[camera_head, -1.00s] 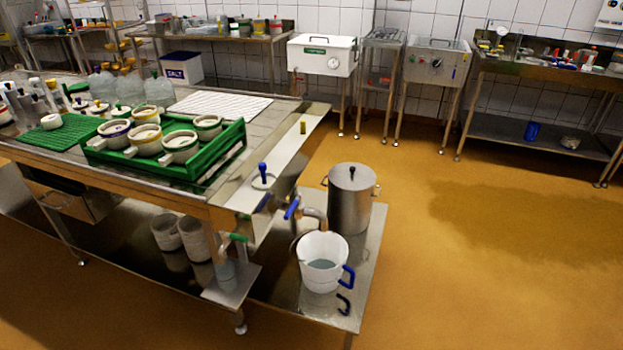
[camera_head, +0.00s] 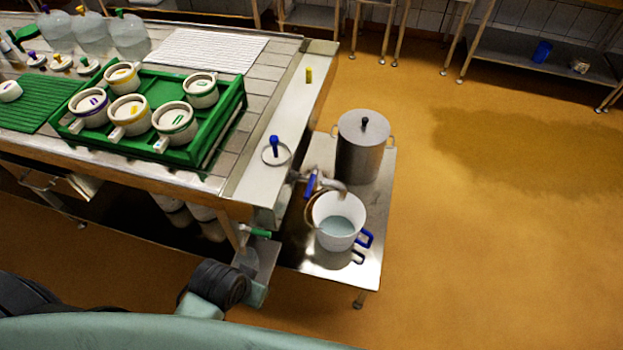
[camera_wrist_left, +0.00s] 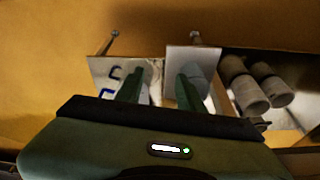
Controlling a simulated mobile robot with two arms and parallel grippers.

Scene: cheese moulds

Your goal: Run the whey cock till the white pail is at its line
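The white pail (camera_head: 340,230) with a blue side handle stands upright on a low metal stand. Pale liquid (camera_head: 340,225) lies in it; I cannot make out its line. The whey cock's blue lever (camera_head: 311,183) and its spout (camera_head: 334,187) are at the table's end, over the pail's back rim. I cannot tell whether whey is running. In the left wrist view my left gripper (camera_wrist_left: 158,88) has two green fingers apart, with nothing seen between them up close; the pail's blue handle (camera_wrist_left: 108,93) shows beyond. My right gripper is in no view.
A lidded steel pot (camera_head: 360,155) stands behind the pail on the stand (camera_head: 372,250). A green crate (camera_head: 205,150) of moulds is on the table. The floor at right is clear.

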